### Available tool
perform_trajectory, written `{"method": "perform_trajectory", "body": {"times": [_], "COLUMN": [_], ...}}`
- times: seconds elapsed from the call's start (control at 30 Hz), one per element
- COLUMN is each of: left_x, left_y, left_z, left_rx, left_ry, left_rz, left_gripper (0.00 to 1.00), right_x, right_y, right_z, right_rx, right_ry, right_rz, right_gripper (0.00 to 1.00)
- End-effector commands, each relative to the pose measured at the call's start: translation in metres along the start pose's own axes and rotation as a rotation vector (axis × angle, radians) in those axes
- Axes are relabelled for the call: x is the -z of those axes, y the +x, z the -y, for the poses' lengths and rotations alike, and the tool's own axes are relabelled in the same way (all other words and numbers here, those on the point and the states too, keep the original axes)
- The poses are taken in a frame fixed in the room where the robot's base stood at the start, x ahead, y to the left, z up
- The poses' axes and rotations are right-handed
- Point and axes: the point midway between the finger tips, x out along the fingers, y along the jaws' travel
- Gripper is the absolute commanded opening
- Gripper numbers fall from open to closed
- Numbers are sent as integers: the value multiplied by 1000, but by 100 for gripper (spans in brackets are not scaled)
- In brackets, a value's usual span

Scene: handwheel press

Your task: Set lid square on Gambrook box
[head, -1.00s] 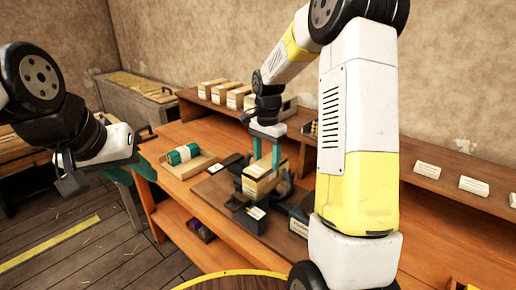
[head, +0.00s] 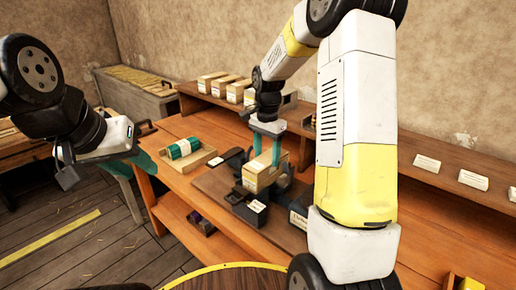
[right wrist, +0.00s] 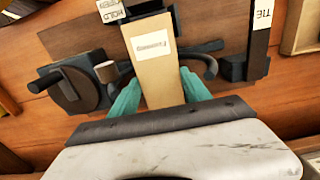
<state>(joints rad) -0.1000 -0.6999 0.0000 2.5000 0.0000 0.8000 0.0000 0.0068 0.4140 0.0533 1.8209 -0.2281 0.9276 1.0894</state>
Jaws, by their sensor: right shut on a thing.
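The Gambrook box (head: 256,181) is a pale wooden box with a white label, standing on a dark board on the bench. My right gripper (head: 277,158) reaches down from above, its teal fingers on either side of the pale wooden piece at the box's top, apparently the lid (head: 263,161). In the right wrist view, that pale wood (right wrist: 160,85) carries a white label and lies between the fingers. The seam between lid and box is too small to judge for squareness. My left gripper (head: 134,166) hangs away at the left, its teal fingers apart and empty.
A dark handwheel (right wrist: 72,90) is beside the box. A black labelled block (head: 256,213) is in front of it. A wooden tray (head: 205,163) with a green roll lies to the left. Several boxes (head: 212,88) stand on the back shelf.

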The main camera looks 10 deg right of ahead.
Motion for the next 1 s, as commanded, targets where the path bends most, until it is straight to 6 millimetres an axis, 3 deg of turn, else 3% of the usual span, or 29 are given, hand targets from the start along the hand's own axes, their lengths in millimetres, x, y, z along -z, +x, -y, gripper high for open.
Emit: {"method": "perform_trajectory", "body": {"times": [0.13,0.17,0.27,0.63,1.0], "left_x": [0,0,0,0,0], "left_y": [0,0,0,0,0], "left_z": [0,0,0,0,0], "left_rx": [0,0,0,0,0], "left_ry": [0,0,0,0,0], "left_rz": [0,0,0,0,0], "left_gripper": [36,36,36,36,36], "right_x": [0,0,0,0,0], "right_y": [0,0,0,-4,-62], "right_z": [0,0,0,0,1], "right_rx": [0,0,0,1,3], "right_ry": [0,0,0,0,0], "right_rz": [0,0,0,-1,-2], "right_gripper": [16,61,81,81,81]}}
